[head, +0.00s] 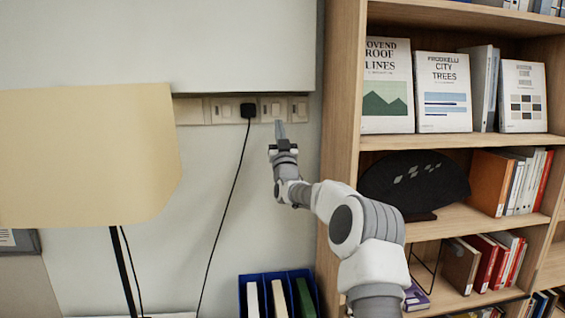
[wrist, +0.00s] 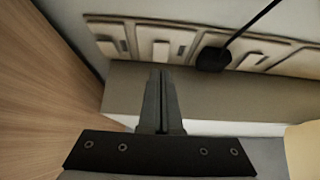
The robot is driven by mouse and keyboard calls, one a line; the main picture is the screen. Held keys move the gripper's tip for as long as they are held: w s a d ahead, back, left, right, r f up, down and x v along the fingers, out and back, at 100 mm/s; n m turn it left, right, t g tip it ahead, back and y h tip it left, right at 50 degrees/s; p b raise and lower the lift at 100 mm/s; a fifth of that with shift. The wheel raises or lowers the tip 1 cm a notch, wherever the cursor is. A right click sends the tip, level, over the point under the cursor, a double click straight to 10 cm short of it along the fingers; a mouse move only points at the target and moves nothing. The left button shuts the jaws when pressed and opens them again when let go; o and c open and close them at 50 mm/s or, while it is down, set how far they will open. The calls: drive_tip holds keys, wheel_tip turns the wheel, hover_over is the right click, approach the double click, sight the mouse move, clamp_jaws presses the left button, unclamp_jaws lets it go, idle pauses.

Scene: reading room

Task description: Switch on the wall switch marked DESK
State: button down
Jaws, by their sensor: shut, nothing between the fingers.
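A row of cream switch plates runs along the wall under a white panel. One plate with a rocker (head: 275,109) is right of the black plug in the head view; it also shows in the wrist view (wrist: 160,50). Another switch (head: 301,109) is closest to the bookcase, and it shows at the wrist view's left (wrist: 108,44). A further switch (head: 226,111) is left of the plug. No DESK marking is readable. My gripper (head: 280,126) is shut and empty, its tips appearing just short of the rocker plate right of the plug; contact cannot be told.
The black plug (head: 248,110) has a cord hanging down the wall. A lamp shade (head: 90,155) covers the left end of the row. The wooden bookcase (head: 341,130) stands close at right. Blue file holders (head: 253,282) are below. The white panel (head: 200,45) overhangs the plates.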

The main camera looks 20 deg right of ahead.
drive_tip(key=s+f+b, duration=0.2)
drive_tip(key=s+f, duration=0.3)
drive_tip(key=f, duration=0.2)
drive_tip(key=shift+a+f, duration=0.15)
drive_tip(key=shift+a, duration=0.3)
drive_tip(key=s+a+r+n+g+y+p, duration=0.2)
drive_tip(key=s+a+n+g+y, duration=0.25)
drive_tip(key=s+a+g, duration=0.6)
drive_tip(key=s+a+f+g, duration=0.1)
drive_tip(key=s+f+g, duration=0.2)
drive_tip(key=s, duration=1)
drive_tip(key=s+a+f+m+g+p, duration=0.1)
drive_tip(key=s+f, duration=0.5)
drive_tip(key=s, duration=0.7)
drive_tip(key=s+a+f+m+g, duration=0.1)
drive_tip(key=s+a+f+g, duration=0.2)
drive_tip(key=s, duration=1.1)
wheel_tip(320, 180, down, 2)
drive_tip(key=shift+f+g+p, duration=0.1)
drive_tip(key=shift+g+p, duration=0.3)
drive_tip(key=shift+g, duration=0.55)
drive_tip(key=shift+w, duration=0.15)
